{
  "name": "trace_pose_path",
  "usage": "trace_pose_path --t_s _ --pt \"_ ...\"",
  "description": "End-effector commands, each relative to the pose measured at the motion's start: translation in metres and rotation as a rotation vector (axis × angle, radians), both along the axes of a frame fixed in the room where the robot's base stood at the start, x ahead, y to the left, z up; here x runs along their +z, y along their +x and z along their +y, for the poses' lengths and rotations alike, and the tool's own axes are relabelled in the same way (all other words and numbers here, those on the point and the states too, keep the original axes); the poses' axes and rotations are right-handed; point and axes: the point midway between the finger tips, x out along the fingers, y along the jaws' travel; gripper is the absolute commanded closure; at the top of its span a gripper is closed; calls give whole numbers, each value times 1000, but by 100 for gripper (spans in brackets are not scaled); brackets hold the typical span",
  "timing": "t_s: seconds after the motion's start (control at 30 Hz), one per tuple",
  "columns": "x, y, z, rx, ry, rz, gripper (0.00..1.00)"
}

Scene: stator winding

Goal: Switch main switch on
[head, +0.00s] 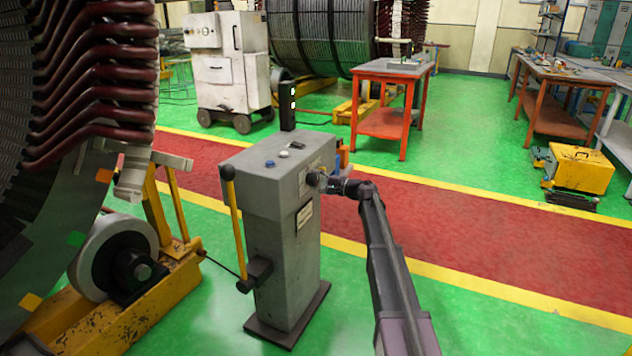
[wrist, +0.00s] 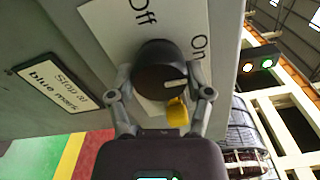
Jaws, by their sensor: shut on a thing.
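The main switch is a round black knob (wrist: 160,66) on a white plate (wrist: 105,25) marked "Off" and "On", on the side of a grey control pedestal (head: 283,262). My gripper (wrist: 160,92) is shut on the knob, one finger on each side of it. In the head view my gripper (head: 325,182) reaches the pedestal's right side near its top. A white mark on the knob lies nearly level in the wrist view, below the word "On". I cannot tell which label it points to. A yellow piece (wrist: 178,112) shows just below the knob, between my fingers.
A black indicator post (head: 287,106) with lit lamps stands behind the pedestal. A yellow lever (head: 233,225) is on its left side. A sign (wrist: 55,82) is beside the switch plate.

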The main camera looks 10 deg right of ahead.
Motion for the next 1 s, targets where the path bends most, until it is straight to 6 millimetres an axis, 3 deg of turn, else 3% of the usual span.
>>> trace_pose_path --t_s 0.1,0.13,0.2,0.23,0.77,1.0 --pt "1 2 1 -1 5 0 82" --pt "1 2 1 -2 5 0 26" --pt "1 2 1 -1 4 0 5" --pt "1 2 1 -1 4 0 0" --pt "0 -1 -2 0 1 -1 0" --pt "0 -12 -16 -1 1 0 0"
